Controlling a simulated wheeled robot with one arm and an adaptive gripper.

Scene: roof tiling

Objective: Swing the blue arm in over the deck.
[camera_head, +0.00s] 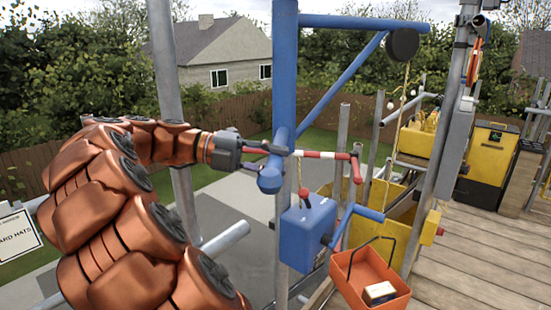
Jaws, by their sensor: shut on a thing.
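The blue arm (352,23) reaches to the right from the top of a blue post (284,60), with a diagonal brace under it. A dark pulley wheel (402,44) sits near its outer end, and a rope hangs from it. My gripper (281,151) is at the lower post, shut on a short blue handle (271,180) that sticks out toward me; the exact contact is partly hidden. The wooden deck (470,262) lies at the lower right. An orange basket (371,283) holding a small box is below the arm; I cannot tell whether the rope bears it.
A red-and-white bar (318,154) runs right from beside my gripper. A blue winch box (306,232) with a blue crank is below. Scaffold poles (432,170), a yellow bin (345,210) and yellow machines (486,160) stand to the right.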

